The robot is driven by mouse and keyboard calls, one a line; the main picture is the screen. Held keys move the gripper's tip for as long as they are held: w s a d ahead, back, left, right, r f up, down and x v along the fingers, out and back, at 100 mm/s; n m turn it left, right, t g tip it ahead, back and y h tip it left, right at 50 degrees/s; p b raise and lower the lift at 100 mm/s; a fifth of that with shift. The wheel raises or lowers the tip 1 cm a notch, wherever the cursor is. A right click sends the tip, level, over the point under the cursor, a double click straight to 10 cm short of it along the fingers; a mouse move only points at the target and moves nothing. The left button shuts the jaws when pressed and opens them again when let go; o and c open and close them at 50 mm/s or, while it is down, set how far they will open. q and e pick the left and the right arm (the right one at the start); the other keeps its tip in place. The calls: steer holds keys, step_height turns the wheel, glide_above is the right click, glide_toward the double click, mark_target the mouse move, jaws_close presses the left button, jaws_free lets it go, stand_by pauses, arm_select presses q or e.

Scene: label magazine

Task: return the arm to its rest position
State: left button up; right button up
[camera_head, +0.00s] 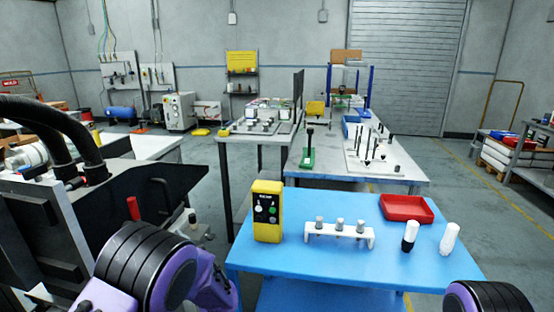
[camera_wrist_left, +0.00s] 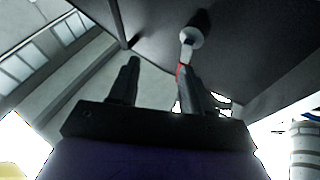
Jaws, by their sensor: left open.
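My left gripper (camera_wrist_left: 156,75) is open in the left wrist view, its two dark fingers apart with nothing between them. A pale, rounded knob with a dark end (camera_wrist_left: 190,38) hangs from a dark surface just beyond the right finger. A bit of red shows beside that fingertip. In the head view my purple and black left arm (camera_head: 150,268) is at the bottom left, near a dark machine (camera_head: 130,180) with a red handle (camera_head: 133,208). The left fingers cannot be made out there. Part of my right arm (camera_head: 487,299) shows at the bottom right; its gripper is out of view.
Grey workbenches stand behind.

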arm_select(q)
steer(key=s+d+f+m+h+p, duration=0.15)
steer(key=s+f+m+h, duration=0.35)
steer(key=f, duration=0.5)
steer(key=s+d+f+m+h, duration=0.2)
steer(key=s+f+h, duration=0.45)
steer(key=f, duration=0.35)
steer(key=s+f+n+g+h+b, duration=0.1)
steer(key=s+f+g, duration=0.3)
steer(key=s, duration=0.9)
steer(key=s+f+n+g+h+b, duration=0.2)
steer(key=s+f+g, duration=0.3)
steer(key=s+f, duration=0.4)
steer(key=s+a+n+b, duration=0.1)
steer(key=s, duration=0.4)
steer(key=shift+f, duration=0.2)
arm_select(e)
steer(key=shift+s+f, duration=0.15)
steer(key=shift+f, duration=0.5)
